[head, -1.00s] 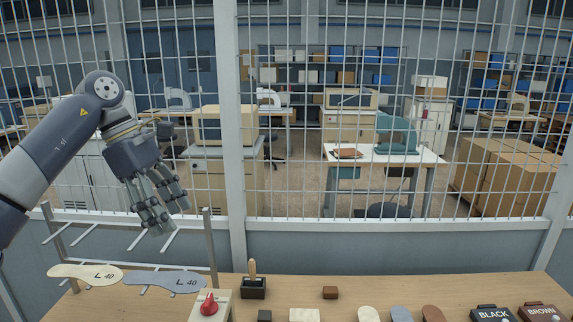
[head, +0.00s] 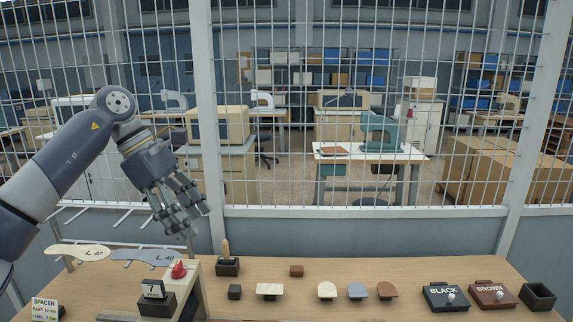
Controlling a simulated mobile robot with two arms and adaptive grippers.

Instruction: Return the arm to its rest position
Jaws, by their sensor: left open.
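My left gripper (head: 185,215) is in the head view at the left, its fingers spread and pointing down. It is open and empty, held in the air in front of the wire fence and above the back left of the bench. Below it and to its left are two insole shapes marked L 40, a cream one (head: 75,252) and a grey one (head: 135,256), on a metal rack. The gripper looks apart from both. My right gripper does not show.
The wooden bench (head: 400,268) holds a red-knobbed press (head: 179,270), a stamp in a dark block (head: 228,266), several small pads, a black case (head: 445,296), a brown case (head: 492,294) and an open dark box (head: 538,296). A wire fence (head: 360,209) stands behind. The bench's middle front is clear.

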